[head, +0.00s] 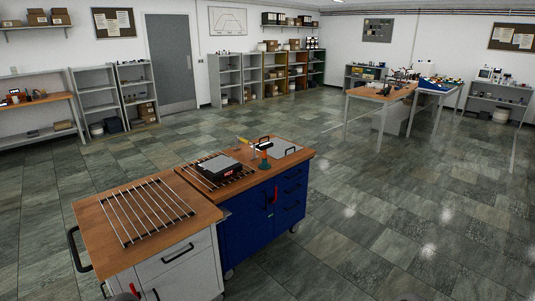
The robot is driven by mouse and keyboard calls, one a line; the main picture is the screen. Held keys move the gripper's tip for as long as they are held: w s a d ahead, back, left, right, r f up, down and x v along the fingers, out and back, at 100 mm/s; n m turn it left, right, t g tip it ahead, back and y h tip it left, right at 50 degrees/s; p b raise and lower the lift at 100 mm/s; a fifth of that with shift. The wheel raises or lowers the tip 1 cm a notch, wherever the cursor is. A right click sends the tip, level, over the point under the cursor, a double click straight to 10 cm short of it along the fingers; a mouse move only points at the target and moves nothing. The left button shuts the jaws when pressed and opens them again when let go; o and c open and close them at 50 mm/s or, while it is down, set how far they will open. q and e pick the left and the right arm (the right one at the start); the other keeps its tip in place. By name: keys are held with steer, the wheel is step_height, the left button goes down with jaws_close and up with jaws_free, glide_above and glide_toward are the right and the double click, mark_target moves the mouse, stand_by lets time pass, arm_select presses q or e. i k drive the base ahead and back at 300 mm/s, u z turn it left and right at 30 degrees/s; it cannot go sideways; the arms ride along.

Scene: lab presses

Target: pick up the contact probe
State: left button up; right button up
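I cannot make out the contact probe for certain. A small yellow pen-like thing (244,140) shows beside the top of a green stand (264,159) on the blue cabinet, and it may be the probe. It is too small to tell whether the stand holds it. Neither of my grippers can be made out in the head view.
The blue cabinet (248,222) has a wooden top with a black device (219,168) on a rod rack and a grey plate (284,148). A white cabinet (182,271) adjoins it, with another rod rack (146,211) on top. Open tiled floor (400,215) lies to the right.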

mark_target(263, 146)
steer(key=z, duration=0.55)
steer(key=i, duration=2.5)
steer(key=u, duration=1.2)
